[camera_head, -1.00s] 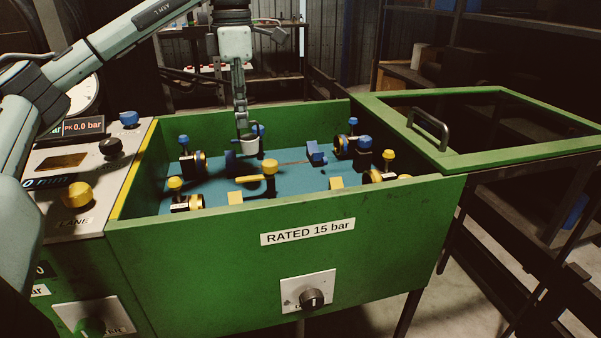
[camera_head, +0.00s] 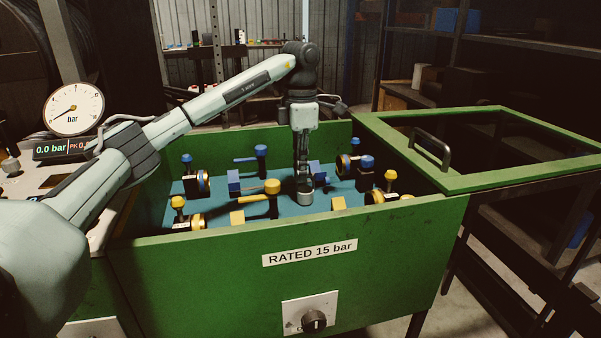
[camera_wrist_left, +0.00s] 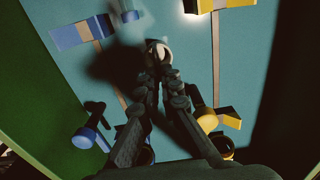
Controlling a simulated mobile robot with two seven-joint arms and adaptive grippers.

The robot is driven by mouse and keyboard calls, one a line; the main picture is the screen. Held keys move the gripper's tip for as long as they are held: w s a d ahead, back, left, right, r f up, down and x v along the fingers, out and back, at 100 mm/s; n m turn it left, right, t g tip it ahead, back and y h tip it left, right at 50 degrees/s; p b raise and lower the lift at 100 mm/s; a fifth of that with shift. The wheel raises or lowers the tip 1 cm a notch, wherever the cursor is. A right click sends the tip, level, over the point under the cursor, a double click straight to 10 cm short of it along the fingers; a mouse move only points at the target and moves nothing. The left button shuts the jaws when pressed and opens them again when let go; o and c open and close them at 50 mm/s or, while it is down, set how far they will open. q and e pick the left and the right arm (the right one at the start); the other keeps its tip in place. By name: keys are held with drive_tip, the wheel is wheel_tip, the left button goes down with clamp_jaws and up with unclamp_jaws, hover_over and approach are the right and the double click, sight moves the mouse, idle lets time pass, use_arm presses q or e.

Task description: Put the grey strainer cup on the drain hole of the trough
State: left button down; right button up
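My left gripper (camera_head: 303,180) points straight down inside the green trough (camera_head: 190,275), over the middle of its teal floor (camera_head: 235,208). Its fingers are closed on the small grey strainer cup (camera_head: 305,198), which hangs upright below them. In the left wrist view the fingers (camera_wrist_left: 158,62) converge on the cup (camera_wrist_left: 159,47), which shows only in small part. I cannot tell whether the cup touches the floor. The drain hole is not visible in either view. My right gripper is not in view.
Yellow-knobbed (camera_head: 272,187) and blue-knobbed (camera_head: 261,150) fittings stand on the trough floor around the gripper. The front wall carries a "RATED 15 bar" label (camera_head: 310,252). A green framed lid with a handle (camera_head: 431,148) lies open at right. A pressure gauge (camera_head: 74,109) stands at left.

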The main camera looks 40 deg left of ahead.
use_arm(q)
drive_tip(key=shift+f, duration=0.5)
drive_tip(key=c, duration=1.7)
unclamp_jaws()
drive_tip(key=shift+r, duration=0.1)
wheel_tip(320, 180, up, 12)
drive_tip(key=shift+f, duration=0.1)
